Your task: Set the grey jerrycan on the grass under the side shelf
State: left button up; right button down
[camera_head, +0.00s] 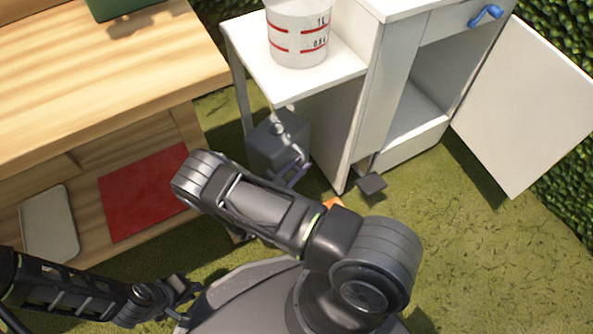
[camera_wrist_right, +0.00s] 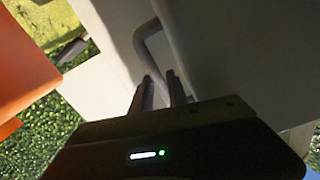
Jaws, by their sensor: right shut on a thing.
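The grey jerrycan (camera_head: 265,150) is under the white side shelf (camera_head: 262,68), roughly upright between the shelf's leg and the cabinet side. My forearm hides its lower part, so I cannot tell whether its base touches the grass (camera_head: 470,255). In the right wrist view, my right gripper (camera_wrist_right: 161,88) is shut on the jerrycan's grey handle (camera_wrist_right: 148,45). In the head view, my forearm mostly hides that gripper. My left gripper (camera_head: 188,294) is empty and looks open at the lower left, away from the jerrycan.
A white measuring bucket (camera_head: 298,35) with red marks stands on the shelf. The white cabinet door (camera_head: 520,110) hangs open at right. A wooden bench (camera_head: 100,95) with a red board (camera_head: 145,192) below stands left. Grass at lower right is clear.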

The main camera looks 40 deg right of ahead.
notch_tip(320, 180, down, 12)
jog(key=b, duration=0.5)
jog(key=shift+f, duration=0.15)
jog(key=shift+w+d+b, duration=0.1)
jog(key=shift+d+b, duration=0.05)
jog(key=shift+b, duration=0.15)
jog(key=d, duration=0.1)
jog(key=d+b, duration=0.1)
jog(key=w+d+f+b, duration=0.1)
jog(key=shift+d+f, duration=0.1)
jog(key=shift+d, duration=0.25)
